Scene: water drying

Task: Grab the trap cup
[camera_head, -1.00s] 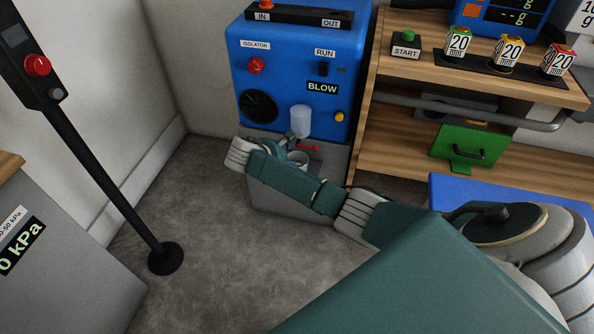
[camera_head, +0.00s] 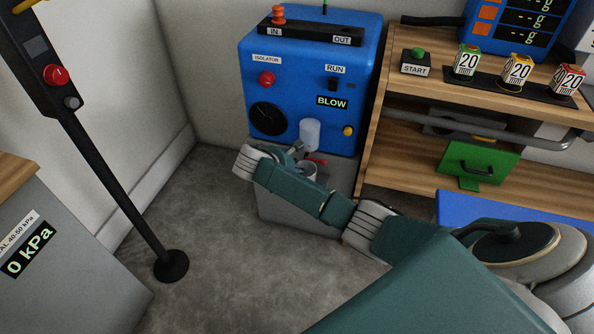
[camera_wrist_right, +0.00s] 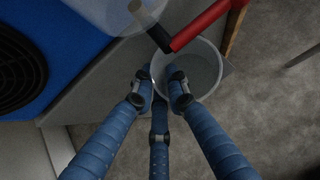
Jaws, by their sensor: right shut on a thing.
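The trap cup, a pale grey open cup (camera_head: 309,170), sits low at the front of the blue machine, under a clear bowl (camera_head: 309,134). My right gripper (camera_head: 296,151) is at the cup, and my wrist partly hides it. In the right wrist view the cup (camera_wrist_right: 205,66) shows its round opening. My right gripper's blue fingers (camera_wrist_right: 162,82) are closed on its near side wall. A red handle (camera_wrist_right: 205,22) with a black end crosses above the cup's opening. My left gripper is not in view.
The blue machine (camera_head: 355,60) stands on a grey base against the wall. A black post (camera_head: 120,200) stands at left. Grey floor (camera_head: 240,270) is clear between.

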